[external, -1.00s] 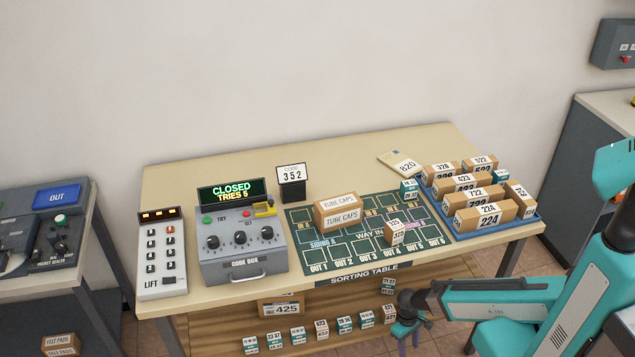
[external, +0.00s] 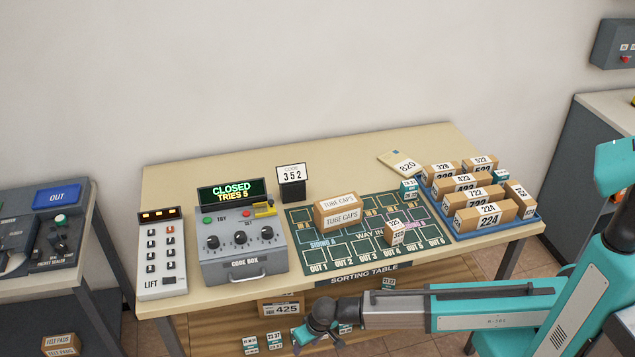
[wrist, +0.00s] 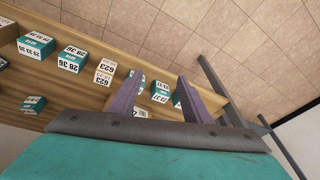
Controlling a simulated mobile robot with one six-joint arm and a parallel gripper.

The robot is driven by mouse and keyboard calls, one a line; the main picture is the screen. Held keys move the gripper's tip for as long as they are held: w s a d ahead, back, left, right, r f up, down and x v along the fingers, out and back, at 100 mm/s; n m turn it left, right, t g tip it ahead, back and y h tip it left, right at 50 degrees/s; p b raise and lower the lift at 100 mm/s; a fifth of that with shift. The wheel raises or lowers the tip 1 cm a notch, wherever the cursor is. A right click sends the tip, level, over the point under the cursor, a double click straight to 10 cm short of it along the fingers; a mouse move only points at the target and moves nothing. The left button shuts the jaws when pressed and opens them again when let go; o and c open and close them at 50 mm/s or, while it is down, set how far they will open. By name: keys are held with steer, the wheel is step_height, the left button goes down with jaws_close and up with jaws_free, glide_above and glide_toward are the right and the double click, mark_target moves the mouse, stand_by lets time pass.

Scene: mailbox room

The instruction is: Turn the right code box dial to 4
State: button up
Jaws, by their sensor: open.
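The grey code box (external: 243,262) stands on the left part of the table, with three black dials on its face. The right dial (external: 267,233) is on the right of that row; its setting is too small to read. The display (external: 232,192) above reads CLOSED, TRIES 5. My gripper (external: 309,343) is low in front of the table, below and right of the code box, partly cut by the picture's bottom edge. In the wrist view, its two purple fingers (wrist: 158,97) are apart with nothing held between them.
The lift keypad (external: 161,254) stands left of the code box. A tube caps carton (external: 342,214) lies on the green sorting mat (external: 340,257) to its right. The blue tray (external: 540,214) holds several parcels. Small boxes (wrist: 105,72) line a shelf below the tabletop.

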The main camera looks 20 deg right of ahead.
steer(key=s+a+r+y+p, duration=0.1)
steer(key=s+a+r, duration=0.4)
steer(key=a+r, duration=0.7)
step_height(320, 180, up, 40)
steer(key=m+g+h+p, duration=0.2)
steer(key=m+h+p, duration=0.15)
steer(key=p, duration=1.15)
glide_above(267, 230)
steer(key=shift+w+f+m+y, duration=0.1)
steer(key=shift+m+y, duration=0.15)
steer(key=shift+m, duration=0.1)
steer(key=shift+f, duration=0.1)
steer(key=shift+f+p, duration=2.15)
steer(key=shift+f, duration=4.65)
